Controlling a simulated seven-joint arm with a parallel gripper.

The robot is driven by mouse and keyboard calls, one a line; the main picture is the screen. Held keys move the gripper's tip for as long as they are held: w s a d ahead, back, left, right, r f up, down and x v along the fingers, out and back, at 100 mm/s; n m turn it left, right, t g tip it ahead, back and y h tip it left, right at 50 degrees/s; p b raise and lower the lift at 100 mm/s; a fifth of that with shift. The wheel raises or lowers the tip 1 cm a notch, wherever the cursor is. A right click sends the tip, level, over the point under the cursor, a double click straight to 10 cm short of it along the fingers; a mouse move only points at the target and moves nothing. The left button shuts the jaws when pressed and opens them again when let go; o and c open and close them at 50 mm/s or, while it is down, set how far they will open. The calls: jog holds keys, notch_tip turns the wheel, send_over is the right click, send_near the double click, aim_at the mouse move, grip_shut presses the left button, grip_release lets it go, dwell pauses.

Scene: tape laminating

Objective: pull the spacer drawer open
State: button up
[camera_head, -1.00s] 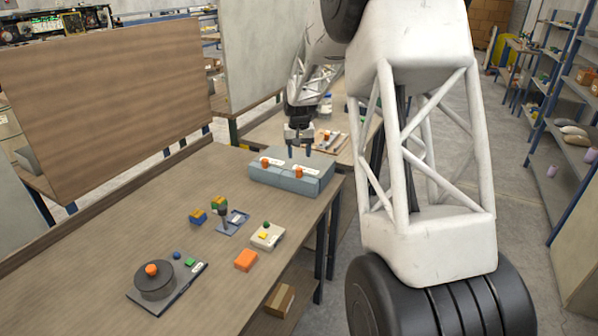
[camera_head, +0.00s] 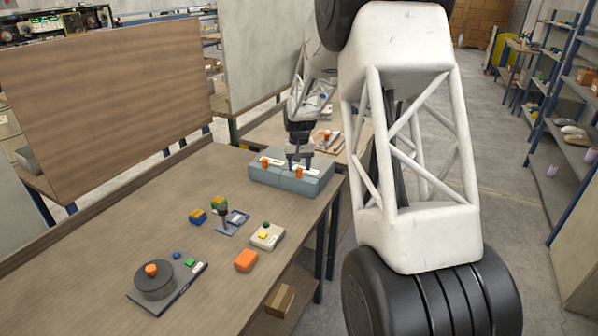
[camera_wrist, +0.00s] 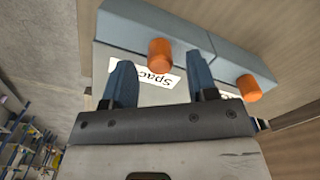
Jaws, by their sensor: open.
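A low grey-blue drawer unit (camera_head: 318,187) stands at the table's far right end, with two orange knobs. The spacer drawer's knob (camera_head: 298,173) is the right one in the head view. In the wrist view that knob (camera_wrist: 160,54) stands by a white label, partly covered, reading "Spac". My gripper (camera_head: 299,160) is open and low over the unit at this knob. In the wrist view its two blue fingers lie to either side of the knob, with gaps showing. Contact is not visible. The drawer looks shut. The other knob (camera_wrist: 248,89) is outside the fingers.
A dark round turntable (camera_head: 155,280) with an orange knob stands at the near left. An orange block (camera_head: 246,260), a beige box (camera_head: 268,236), a blue-grey fixture (camera_head: 233,222) and a small blue block (camera_head: 198,216) lie mid-table. The table's left part is clear.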

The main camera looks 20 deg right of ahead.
jog(key=shift+f, duration=1.25)
grip_shut()
